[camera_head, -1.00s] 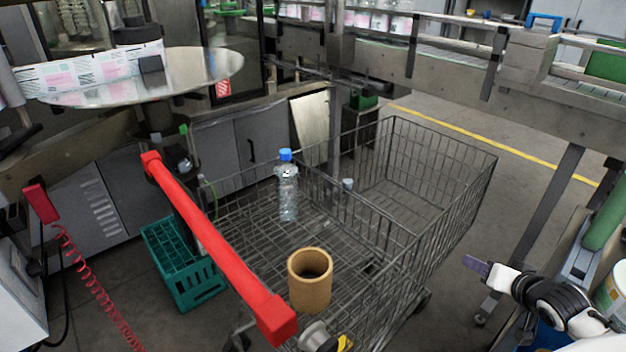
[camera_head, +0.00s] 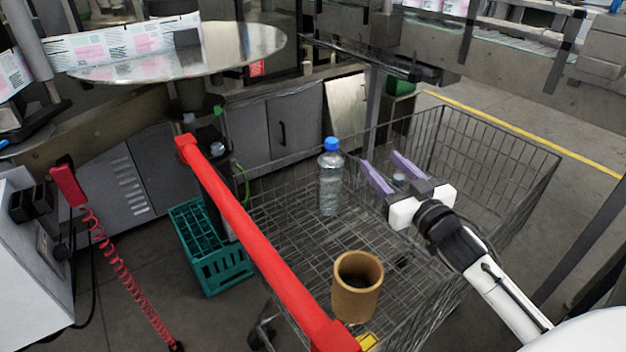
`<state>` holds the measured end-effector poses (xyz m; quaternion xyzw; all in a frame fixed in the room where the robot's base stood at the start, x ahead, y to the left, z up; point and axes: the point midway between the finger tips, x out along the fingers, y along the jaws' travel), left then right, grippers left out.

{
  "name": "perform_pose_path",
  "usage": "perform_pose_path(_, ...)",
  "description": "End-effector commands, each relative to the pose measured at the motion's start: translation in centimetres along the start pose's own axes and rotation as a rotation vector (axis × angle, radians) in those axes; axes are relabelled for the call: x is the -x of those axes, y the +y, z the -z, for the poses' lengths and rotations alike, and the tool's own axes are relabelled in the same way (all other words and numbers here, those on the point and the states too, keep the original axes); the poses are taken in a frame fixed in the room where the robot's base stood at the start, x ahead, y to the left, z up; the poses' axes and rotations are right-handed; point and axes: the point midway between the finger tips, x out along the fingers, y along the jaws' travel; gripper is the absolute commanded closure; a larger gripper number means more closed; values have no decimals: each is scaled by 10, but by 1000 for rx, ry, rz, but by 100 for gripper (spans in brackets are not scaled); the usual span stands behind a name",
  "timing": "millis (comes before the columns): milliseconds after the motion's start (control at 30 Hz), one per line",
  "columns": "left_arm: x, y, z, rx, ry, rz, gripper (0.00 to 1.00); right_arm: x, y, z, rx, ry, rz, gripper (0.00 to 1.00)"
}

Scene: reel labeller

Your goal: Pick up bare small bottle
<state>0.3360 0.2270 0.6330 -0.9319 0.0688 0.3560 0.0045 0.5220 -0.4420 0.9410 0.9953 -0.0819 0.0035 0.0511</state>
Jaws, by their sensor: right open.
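A clear, unlabelled bottle with a blue cap (camera_head: 330,180) stands upright in the wire cart (camera_head: 495,190). A second small item with a pale grey top (camera_head: 399,178) sits in the cart further right, mostly hidden by my right gripper; I cannot tell whether it is a bottle. My right gripper (camera_head: 380,161) is open, its two purple fingers pointing away from me and to the left. It is right of the blue-capped bottle, apart from it in the picture, and its fingers lie to either side of the grey-topped item. My left gripper is not in view.
A tan cylinder (camera_head: 357,287) stands in the near part of the cart. The red handle bar (camera_head: 255,237) runs along the cart's left side. A teal crate (camera_head: 212,246) is on the floor at left. A round metal table (camera_head: 235,48) and conveyor (camera_head: 510,50) stand behind.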

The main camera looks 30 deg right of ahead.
Motion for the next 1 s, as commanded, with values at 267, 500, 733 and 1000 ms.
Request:
perform_pose_path(267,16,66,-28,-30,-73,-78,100,-15,-56,-11,-102,-9,80,51)
perform_pose_path(500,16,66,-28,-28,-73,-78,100,-48,-59,-11,-103,-10,81,51)
perform_pose_path(733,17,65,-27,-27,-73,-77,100,-66,-60,-10,-101,-10,80,51)
perform_pose_path(1000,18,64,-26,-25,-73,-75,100,-102,-65,-9,-102,-12,80,51)
